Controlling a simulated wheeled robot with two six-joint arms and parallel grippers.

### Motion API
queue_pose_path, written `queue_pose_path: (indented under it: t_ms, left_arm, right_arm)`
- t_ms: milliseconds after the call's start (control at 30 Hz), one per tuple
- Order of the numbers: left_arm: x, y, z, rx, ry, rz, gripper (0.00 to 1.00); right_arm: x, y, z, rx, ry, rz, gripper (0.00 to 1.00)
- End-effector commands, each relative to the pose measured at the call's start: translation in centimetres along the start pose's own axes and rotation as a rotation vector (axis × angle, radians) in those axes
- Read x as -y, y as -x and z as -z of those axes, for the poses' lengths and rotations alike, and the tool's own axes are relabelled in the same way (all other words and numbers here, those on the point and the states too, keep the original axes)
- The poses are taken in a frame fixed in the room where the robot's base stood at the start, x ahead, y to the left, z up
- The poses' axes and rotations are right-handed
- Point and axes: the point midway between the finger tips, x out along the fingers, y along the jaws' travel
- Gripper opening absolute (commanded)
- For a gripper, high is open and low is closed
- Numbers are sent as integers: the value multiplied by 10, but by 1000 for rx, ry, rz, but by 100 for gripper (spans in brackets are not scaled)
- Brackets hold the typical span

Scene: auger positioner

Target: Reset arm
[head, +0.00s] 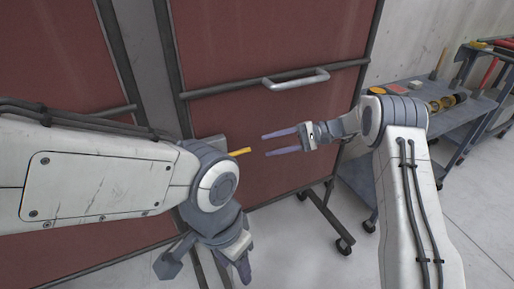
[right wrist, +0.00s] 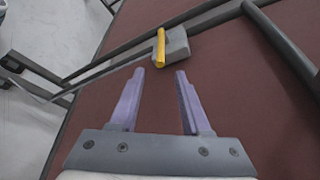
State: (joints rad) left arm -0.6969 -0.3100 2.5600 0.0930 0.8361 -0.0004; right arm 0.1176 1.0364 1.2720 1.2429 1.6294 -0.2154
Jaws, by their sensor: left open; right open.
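My right gripper (head: 266,145) is open and empty, pointing left in front of a dark red panel (head: 270,60). Its two purple fingers also show apart in the right wrist view (right wrist: 160,73). A yellow bar (head: 240,152) lies a little left of its fingertips in the head view. In the right wrist view the yellow bar (right wrist: 161,48) sits on a grey block (right wrist: 177,44) at the panel's frame, beyond the fingers and not between them. My left gripper (head: 243,268) is low near the bottom middle, pointing down, open, partly hidden by its own wrist.
A light grey handle (head: 297,79) stands out from the panel frame above my right gripper. A grey cart (head: 455,118) with tools stands at the right by a wall. Castered feet (head: 343,245) stand on the pale floor, which is clear below the panel.

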Motion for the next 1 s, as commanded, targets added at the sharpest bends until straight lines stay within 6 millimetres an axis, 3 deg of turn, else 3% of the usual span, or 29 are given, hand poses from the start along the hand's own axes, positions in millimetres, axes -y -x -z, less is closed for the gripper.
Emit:
queue_pose_path:
  t_ms: [233,700,767,867,1000]
  left_arm:
    - [0,0,0,0,0,0,50]
    - [0,0,0,0,0,0,50]
    - [0,0,0,0,0,0,50]
    - [0,0,0,0,0,0,50]
    - [0,0,0,0,0,0,50]
  right_arm:
    - [0,18,0,0,1,-1,47]
    - [2,11,-6,4,1,-26,47]
    - [3,0,-16,8,2,-74,47]
    - [2,-29,-49,15,12,-215,47]
    - [-16,-71,-117,16,69,-490,47]
